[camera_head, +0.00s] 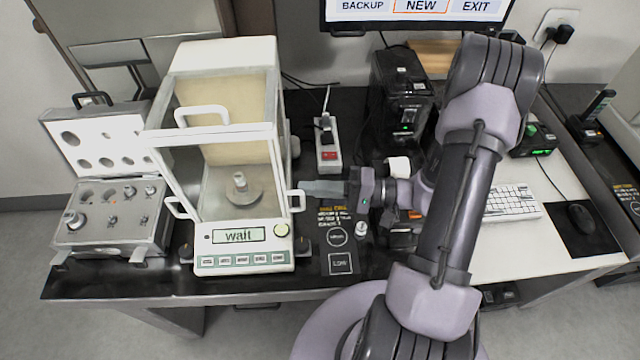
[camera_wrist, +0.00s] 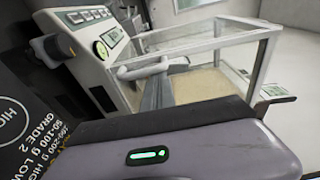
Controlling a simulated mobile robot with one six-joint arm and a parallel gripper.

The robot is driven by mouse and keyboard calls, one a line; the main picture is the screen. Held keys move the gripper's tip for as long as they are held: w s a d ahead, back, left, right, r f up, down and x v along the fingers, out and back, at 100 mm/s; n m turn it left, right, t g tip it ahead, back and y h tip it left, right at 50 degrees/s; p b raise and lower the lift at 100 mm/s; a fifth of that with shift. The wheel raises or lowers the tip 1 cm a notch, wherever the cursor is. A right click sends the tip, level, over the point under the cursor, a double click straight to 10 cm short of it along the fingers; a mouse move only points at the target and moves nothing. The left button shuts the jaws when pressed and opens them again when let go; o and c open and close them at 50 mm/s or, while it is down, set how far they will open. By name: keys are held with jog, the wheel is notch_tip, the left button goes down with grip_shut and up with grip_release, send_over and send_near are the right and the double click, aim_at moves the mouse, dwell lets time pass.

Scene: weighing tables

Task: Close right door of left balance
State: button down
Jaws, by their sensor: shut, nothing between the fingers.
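The left balance (camera_head: 225,150) is white with a glass case, and its display (camera_head: 239,235) reads "wait". A small metal weight (camera_head: 239,181) stands on the pan inside. The right door's white loop handle (camera_head: 297,200) sits near the case's front right corner; it also shows in the wrist view (camera_wrist: 140,70). The clear glass leaves it hard to tell whether the door has a gap. My gripper (camera_head: 306,189) is shut and empty, coming from the right, with its tips right at this handle. Its grey fingers also show in the wrist view (camera_wrist: 154,94). Contact cannot be told.
An open weight case (camera_head: 110,215) stands left of the balance. A power strip (camera_head: 327,145) lies behind my gripper. A black mat with printed labels (camera_head: 338,240) and a small metal weight (camera_head: 361,230) are just right of the balance. A keyboard (camera_head: 512,202) lies farther right.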

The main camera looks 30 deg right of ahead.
jog(key=shift+s, duration=0.2)
jog(key=p+v, duration=0.3)
jog(key=v, duration=1.4)
jog(key=s+a+r+n+g+h, duration=0.1)
jog(key=a+r+h, duration=0.5)
jog(key=a+r, duration=0.3)
jog(key=s+a+r+g+h+b, duration=0.1)
jog(key=a+r+h, duration=0.6)
jog(key=a, duration=0.7)
notch_tip(320, 180, up, 3)
jog(key=shift+s+f+n+g+b, duration=0.2)
jog(key=shift+s+n+g+b, duration=0.15)
jog(key=shift+s+g, duration=0.45)
